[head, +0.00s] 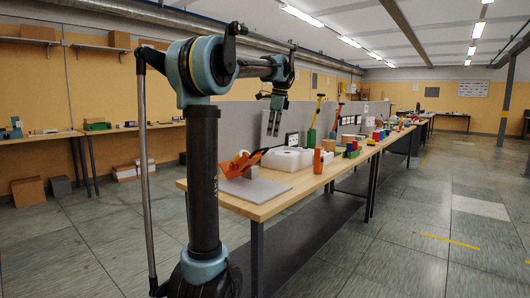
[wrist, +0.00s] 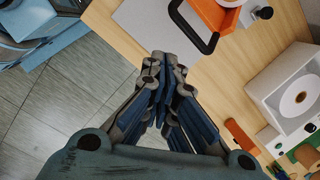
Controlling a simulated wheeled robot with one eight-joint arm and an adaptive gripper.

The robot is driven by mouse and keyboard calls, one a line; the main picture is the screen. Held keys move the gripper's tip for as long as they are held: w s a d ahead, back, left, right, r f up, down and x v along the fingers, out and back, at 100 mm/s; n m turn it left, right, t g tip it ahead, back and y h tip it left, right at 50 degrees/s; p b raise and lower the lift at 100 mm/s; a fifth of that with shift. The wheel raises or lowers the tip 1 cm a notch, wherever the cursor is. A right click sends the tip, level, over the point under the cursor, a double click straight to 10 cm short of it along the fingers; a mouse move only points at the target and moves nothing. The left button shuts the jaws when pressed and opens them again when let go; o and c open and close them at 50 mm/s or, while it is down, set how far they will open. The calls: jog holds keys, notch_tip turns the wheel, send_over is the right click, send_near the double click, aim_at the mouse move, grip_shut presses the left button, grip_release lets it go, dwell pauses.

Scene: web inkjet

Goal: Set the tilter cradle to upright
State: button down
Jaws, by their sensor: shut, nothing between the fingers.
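What looks like the tilter cradle is an orange tilted piece (head: 239,165) with a black handle, on a grey base plate (head: 262,194) at the near end of the long bench. A white round part sits at the cradle. In the wrist view the orange cradle (wrist: 209,14) is cut off by the top edge, with its black looped handle (wrist: 177,14) reaching down over the grey plate (wrist: 140,19). My gripper (head: 274,134) hangs above the bench, up and right of the cradle, apart from it. In the wrist view my gripper (wrist: 164,60) is shut and empty.
A white box-like unit (head: 287,158) stands right of the cradle and shows in the wrist view (wrist: 291,92). An orange block (head: 318,161) and a green tray (head: 351,152) are farther along. A grey partition (head: 248,122) stands behind. The floor right of the bench is clear.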

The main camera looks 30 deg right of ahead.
notch_tip(320, 180, down, 12)
jog(key=r+m+t, duration=0.1)
jog(key=m, duration=0.5)
jog(key=shift+w+a+r, duration=0.35)
jog(key=shift+w+r, duration=0.15)
jog(key=shift+w, duration=0.2)
jog(key=shift+w+a+r, duration=0.35)
jog(key=shift+w+r, duration=0.15)
jog(key=shift+w, duration=0.2)
jog(key=shift+r, duration=0.15)
